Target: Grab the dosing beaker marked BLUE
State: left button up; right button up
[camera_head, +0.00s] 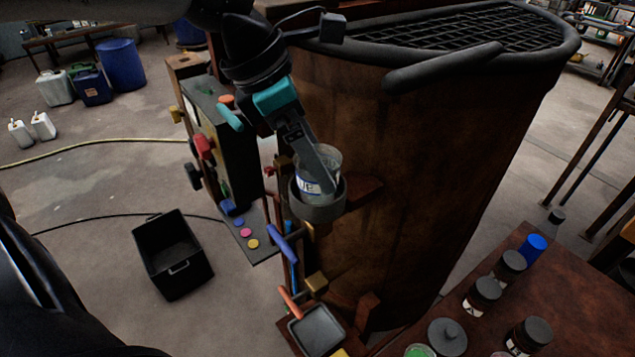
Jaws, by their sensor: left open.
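The dosing beaker (329,158) is a clear cup with a white label band showing dark letters, partly covered; only the ending of the word is readable. It sits upright in a grey round holder (318,212) fixed to the side of the brown vat. My left gripper (322,180) reaches down from above, its fingers at the beaker and overlapping its left side in the picture. It is open. Whether a finger touches the glass cannot be told. My right gripper is not in view.
The rusty brown vat (430,150) with a grated top stands close on the right. A control panel (228,135) with coloured knobs and levers is just left of the holder. A brown table (560,300) with several dark-lidded jars is lower right. A black crate (172,255) sits on the floor.

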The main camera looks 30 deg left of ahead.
pick_arm(q)
jog(key=shift+w+d+f, duration=0.15)
jog(key=shift+d+f, duration=0.05)
jog(key=shift+f, duration=0.35)
grip_shut()
dwell(0.5)
